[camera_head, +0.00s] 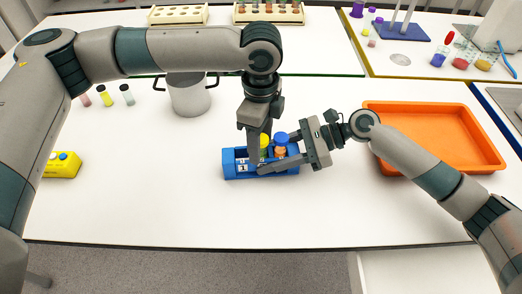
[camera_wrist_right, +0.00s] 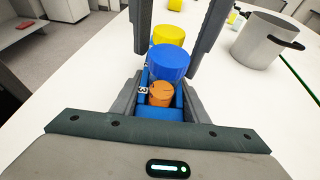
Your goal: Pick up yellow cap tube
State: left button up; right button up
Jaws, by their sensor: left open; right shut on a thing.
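The yellow cap tube (camera_head: 264,140) stands upright in a small blue rack (camera_head: 236,171) at mid-table. Its cap also shows in the right wrist view (camera_wrist_right: 169,37). My right gripper (camera_head: 279,155) comes from the right and is shut on the rack, with one finger along each long side. The lower part of the yellow cap tube is hidden.
A grey pot (camera_head: 188,97) stands behind and left. An orange tray (camera_head: 481,165) lies at right. Several small tubes (camera_head: 105,96) and a yellow block (camera_head: 62,165) are at left. Tube racks (camera_head: 178,14) stand on the back table. The front table area is clear.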

pick_arm(q)
jog(key=c, duration=1.2)
jog(key=shift+o, duration=0.2)
jog(key=shift+r, duration=0.1)
notch_tip(320, 180, up, 18)
pick_arm(e)
jog(key=o, duration=1.2)
jog(key=shift+o, duration=0.2)
jog(key=shift+d, duration=0.1)
